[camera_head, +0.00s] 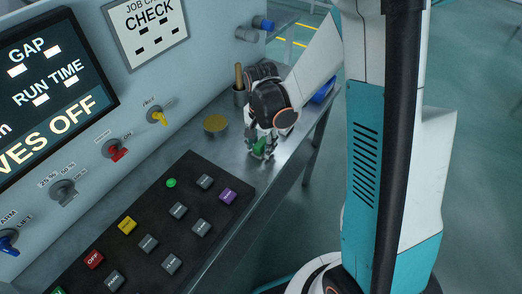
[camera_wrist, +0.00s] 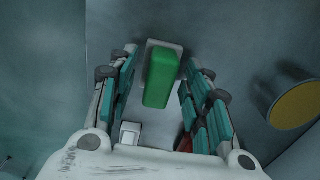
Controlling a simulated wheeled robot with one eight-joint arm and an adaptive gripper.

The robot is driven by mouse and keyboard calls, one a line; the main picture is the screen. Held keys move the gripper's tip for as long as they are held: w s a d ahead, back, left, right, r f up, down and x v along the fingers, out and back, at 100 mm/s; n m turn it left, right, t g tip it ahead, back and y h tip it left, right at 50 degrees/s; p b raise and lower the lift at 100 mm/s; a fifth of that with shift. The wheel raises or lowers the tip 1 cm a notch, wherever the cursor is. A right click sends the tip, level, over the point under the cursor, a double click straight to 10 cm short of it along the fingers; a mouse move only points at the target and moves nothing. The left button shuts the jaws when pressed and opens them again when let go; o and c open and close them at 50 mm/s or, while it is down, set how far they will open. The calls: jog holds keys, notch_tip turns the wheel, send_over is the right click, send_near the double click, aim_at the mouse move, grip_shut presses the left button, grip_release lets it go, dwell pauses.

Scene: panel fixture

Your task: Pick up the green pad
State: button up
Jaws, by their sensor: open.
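The green pad (camera_wrist: 162,78) is a small green block on a pale base in the wrist view. It lies between the two fingers of my gripper (camera_wrist: 157,95), with a gap to each side. In the head view the green pad (camera_head: 260,145) shows partly, at the fingertips of my gripper (camera_head: 262,150) on the grey metal ledge. My gripper is open and points down over the pad. The fingers hide part of the pad in the head view.
A yellow-topped round can (camera_head: 215,123) stands left of my gripper; it also shows in the wrist view (camera_wrist: 297,104). A dark button panel (camera_head: 160,225) lies nearer on the ledge. A dark cup with a wooden handle (camera_head: 239,85) and a blue object (camera_head: 324,90) are farther back.

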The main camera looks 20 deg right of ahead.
aim_at(261, 142)
grip_shut()
jog(key=shift+r, duration=0.15)
notch_tip(261, 142, up, 20)
jog(key=p, duration=0.7)
jog(key=shift+p, duration=0.3)
